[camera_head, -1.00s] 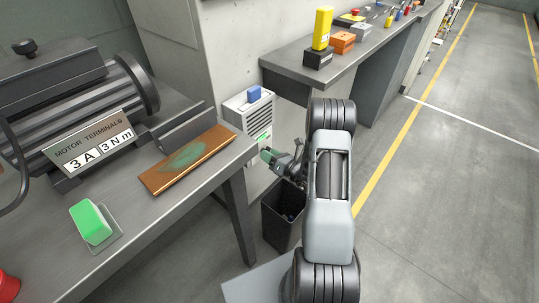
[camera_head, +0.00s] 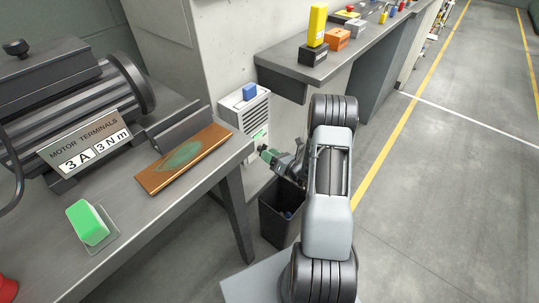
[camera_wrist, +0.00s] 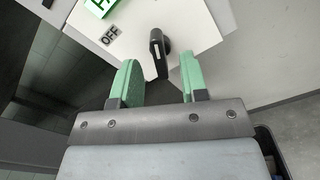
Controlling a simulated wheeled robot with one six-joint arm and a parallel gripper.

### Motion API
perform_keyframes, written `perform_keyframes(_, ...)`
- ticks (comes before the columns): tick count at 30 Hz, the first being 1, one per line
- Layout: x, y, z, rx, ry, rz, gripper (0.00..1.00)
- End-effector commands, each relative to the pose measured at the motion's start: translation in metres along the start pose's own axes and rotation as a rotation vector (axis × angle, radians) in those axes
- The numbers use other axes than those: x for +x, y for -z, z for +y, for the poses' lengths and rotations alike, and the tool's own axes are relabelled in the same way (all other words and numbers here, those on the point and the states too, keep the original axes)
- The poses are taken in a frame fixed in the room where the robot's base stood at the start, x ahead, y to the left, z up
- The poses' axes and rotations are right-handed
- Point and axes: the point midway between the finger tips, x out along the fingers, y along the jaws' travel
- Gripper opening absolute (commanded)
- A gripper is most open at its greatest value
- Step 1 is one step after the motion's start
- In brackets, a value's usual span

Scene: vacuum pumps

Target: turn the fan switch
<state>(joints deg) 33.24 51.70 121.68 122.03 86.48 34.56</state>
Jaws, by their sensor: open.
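The fan switch (camera_wrist: 158,52) is a black rotary knob with a white line, standing out from a white panel (camera_wrist: 190,22) in the wrist view. An OFF label (camera_wrist: 110,35) and a green label (camera_wrist: 101,6) sit to its upper left. My gripper (camera_wrist: 160,72) is open, with its two green fingers on either side of the knob and clear gaps to it. In the head view my gripper (camera_head: 268,154) is close in front of the white fan unit (camera_head: 246,110), and the knob itself cannot be made out there.
A workbench (camera_head: 230,165) with a motor (camera_head: 75,100) and a brown board (camera_head: 183,158) stands at left. A dark bin (camera_head: 279,222) is below my gripper. A shelf (camera_head: 285,62) with several small items juts out at upper right. The floor at right is clear.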

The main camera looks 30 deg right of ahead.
Motion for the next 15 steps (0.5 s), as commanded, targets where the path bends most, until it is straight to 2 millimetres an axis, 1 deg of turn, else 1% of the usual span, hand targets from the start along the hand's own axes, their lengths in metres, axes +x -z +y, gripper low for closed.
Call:
perform_keyframes(5,-0.004,0.000,-0.001,0.000,0.002,-0.001,0.40)
perform_keyframes(15,-0.038,-0.001,-0.001,0.000,0.003,-0.001,0.40)
